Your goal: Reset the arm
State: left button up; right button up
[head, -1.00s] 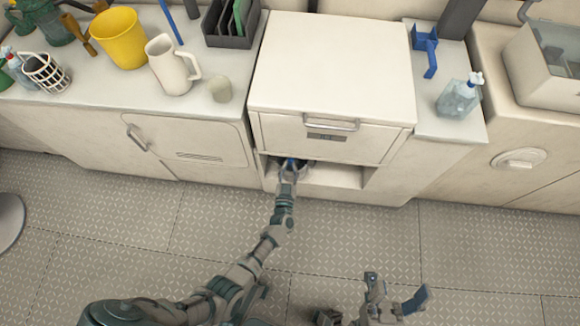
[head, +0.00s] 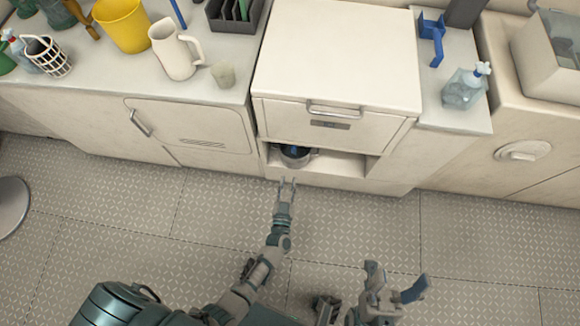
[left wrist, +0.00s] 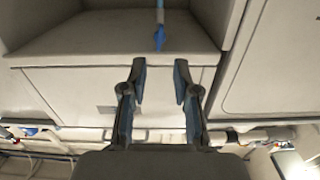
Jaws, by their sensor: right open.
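My left gripper (head: 287,184) is out in front of the open cubby below the drawer front, over the floor. It is empty, and its two fingers stand apart in the left wrist view (left wrist: 160,75). A dark metal pot (head: 296,155) with something blue in it sits in the left part of the cubby, apart from the gripper. In the left wrist view a blue strip (left wrist: 159,36) shows beyond the fingertips; I cannot tell what it belongs to. My right gripper (head: 396,282) is open and empty, low at the right over the floor.
The cubby (head: 340,164) is bare to the right of the pot. On the counter stand a white pitcher (head: 175,52), a yellow bucket (head: 122,24), a small cup (head: 223,73) and a spray bottle (head: 464,88). The patterned floor (head: 130,215) is clear.

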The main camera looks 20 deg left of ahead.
pick_arm(q)
jog(key=shift+s+d, duration=0.15)
jog(key=shift+s, duration=0.35)
